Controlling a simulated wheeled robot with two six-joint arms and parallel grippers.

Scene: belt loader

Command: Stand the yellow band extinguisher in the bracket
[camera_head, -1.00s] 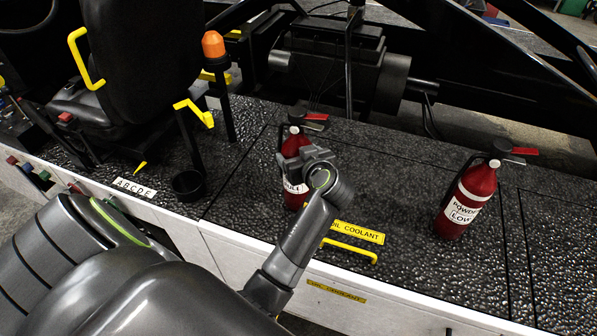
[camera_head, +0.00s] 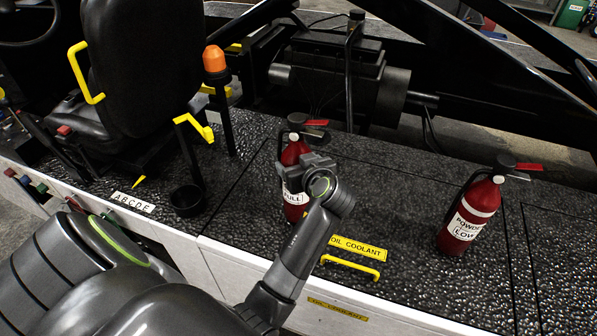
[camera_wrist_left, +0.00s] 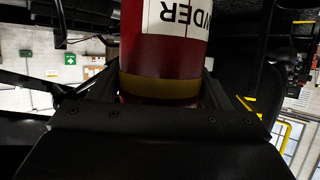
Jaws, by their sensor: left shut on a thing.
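My left gripper (camera_head: 306,168) is shut on a red fire extinguisher (camera_head: 293,205) with a black head, red lever and white label reading "ULL". It is upright over the black deck; I cannot tell how far its base is off it. In the left wrist view the body (camera_wrist_left: 160,58) stands between the fingers, with a yellow band (camera_wrist_left: 160,88) level with them. A black round cup with an upright post, apparently the bracket (camera_head: 187,203), sits empty to the left, by the seat. My right gripper is out of view.
A second extinguisher (camera_head: 470,215), with a white band and label "POWDER LOW", stands at the right. A yellow handle (camera_head: 350,267) and "OIL COOLANT" sign (camera_head: 358,247) are near the deck's front edge. An orange beacon (camera_head: 214,59) on a post rises behind the bracket.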

